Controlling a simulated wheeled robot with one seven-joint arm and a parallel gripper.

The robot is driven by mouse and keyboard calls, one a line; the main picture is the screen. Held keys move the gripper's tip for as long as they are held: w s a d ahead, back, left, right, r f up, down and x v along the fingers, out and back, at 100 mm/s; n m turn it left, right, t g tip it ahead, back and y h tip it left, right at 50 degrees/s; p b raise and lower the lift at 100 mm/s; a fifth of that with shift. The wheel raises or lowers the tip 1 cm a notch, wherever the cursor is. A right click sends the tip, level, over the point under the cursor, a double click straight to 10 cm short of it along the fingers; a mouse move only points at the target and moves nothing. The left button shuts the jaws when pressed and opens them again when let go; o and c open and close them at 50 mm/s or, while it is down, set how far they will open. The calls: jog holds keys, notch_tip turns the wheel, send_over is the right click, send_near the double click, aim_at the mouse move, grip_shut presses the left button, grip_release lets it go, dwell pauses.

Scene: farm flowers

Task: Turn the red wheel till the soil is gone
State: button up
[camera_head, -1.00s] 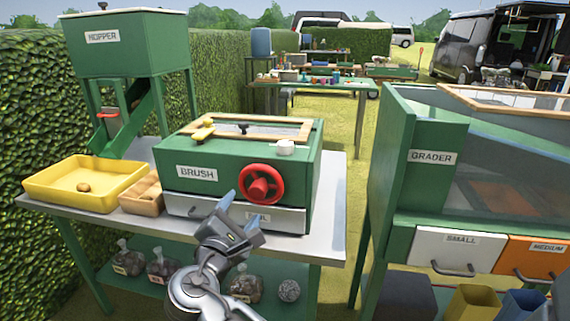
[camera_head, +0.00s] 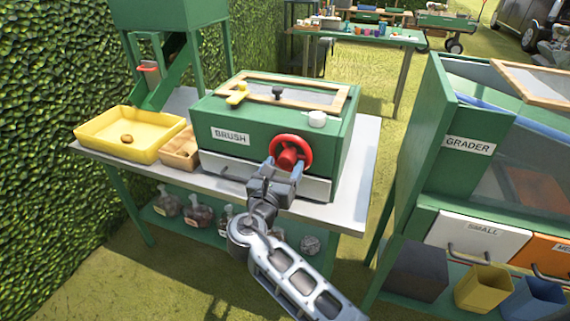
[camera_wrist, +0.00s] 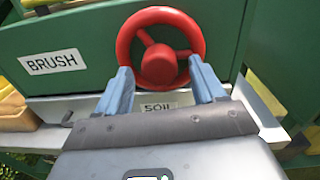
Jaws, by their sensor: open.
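The red wheel (camera_head: 291,153) is on the front of the green box labelled BRUSH (camera_head: 265,125). My gripper (camera_head: 284,168) is open in front of the wheel. In the wrist view, the wheel (camera_wrist: 160,62) sits ahead of my gripper (camera_wrist: 162,85), with one blue fingertip at each side of its lower part. I cannot tell whether the fingers touch the rim. A pale drawer labelled SOIL (camera_wrist: 158,106) lies below the wheel, partly hidden by my gripper. The inside of the box under its framed lid (camera_head: 285,92) cannot be made out.
A yellow tray (camera_head: 100,138) holding one brown round item and a small tan box (camera_head: 178,158) stand left of the BRUSH box on the table (camera_head: 345,205). The GRADER machine (camera_head: 440,130) stands at right, with a grass gap between. Bagged items sit on the lower shelf.

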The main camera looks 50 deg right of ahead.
jog(key=shift+w+d, duration=0.2)
jog(key=shift+d, duration=0.35)
jog(key=c, duration=1.1)
